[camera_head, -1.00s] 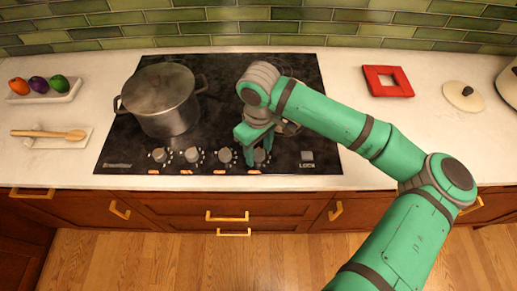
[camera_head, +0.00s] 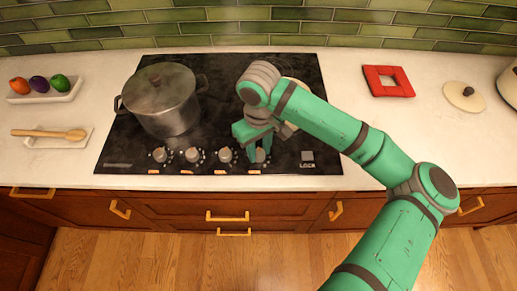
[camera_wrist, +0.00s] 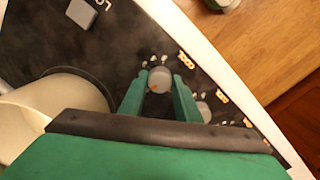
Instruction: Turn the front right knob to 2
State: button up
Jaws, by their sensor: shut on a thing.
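The front right knob (camera_wrist: 160,78) is a round grey knob with a small orange mark, at the right end of a row of knobs on the black cooktop (camera_head: 225,75). My gripper (camera_head: 259,156) reaches down to it from above. In the wrist view its two green fingers stand on either side of the knob, and my gripper (camera_wrist: 159,92) is shut on it.
A lidded steel pot (camera_head: 168,105) stands at the cooktop's left. A cream pan (camera_wrist: 55,115) sits close behind my gripper, mostly hidden by my arm in the head view. A LOCK button (camera_head: 307,156) lies right of the knob. A red trivet (camera_head: 388,71) is on the right counter.

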aim_at(259, 153)
jog(key=m, duration=0.5)
jog(key=shift+w+m, duration=0.15)
jog(key=shift+m, duration=2.05)
jog(key=o, duration=1)
jog(key=shift+o, duration=0.2)
notch_tip(259, 153, up, 11)
jog(key=shift+f, duration=0.15)
